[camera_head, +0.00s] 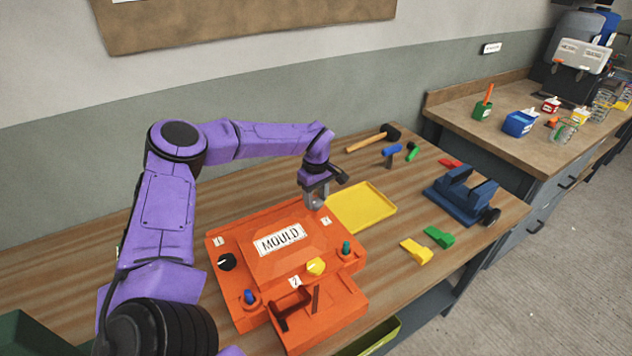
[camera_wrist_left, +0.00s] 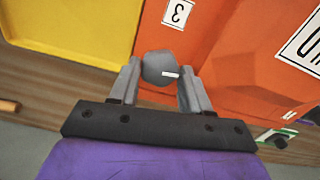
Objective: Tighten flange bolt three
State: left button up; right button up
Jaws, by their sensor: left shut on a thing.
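The orange mould (camera_head: 262,262) lies on the wooden bench with a MOULD label (camera_head: 280,239) on top. My left gripper (camera_head: 315,201) is at its far right corner, pointing down. In the left wrist view the gripper (camera_wrist_left: 160,84) is shut on a grey bolt head (camera_wrist_left: 160,67), one finger on each side. A card marked 3 (camera_wrist_left: 177,13) is on the orange surface beside it. In the head view the fingers largely hide this bolt. A black knob (camera_head: 227,262), a blue one (camera_head: 249,297), a yellow one (camera_head: 316,266) and a teal one (camera_head: 346,248) show on the mould. My right gripper is not in view.
A yellow tray (camera_head: 372,207) lies close beside the mould. A mallet (camera_head: 372,138) is at the back. A blue vise (camera_head: 461,192) stands at the right, with green (camera_head: 439,237) and yellow (camera_head: 416,251) wedges in front.

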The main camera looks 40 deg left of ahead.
aim_at(317, 200)
pick_arm(q)
jog(key=shift+w+r, duration=0.1)
jog(key=shift+r, duration=0.05)
jog(key=o, duration=1.1)
jog(key=shift+c, duration=0.2)
notch_tip(317, 200, up, 6)
jog(key=p, duration=0.5)
jog(key=shift+r, duration=1.05)
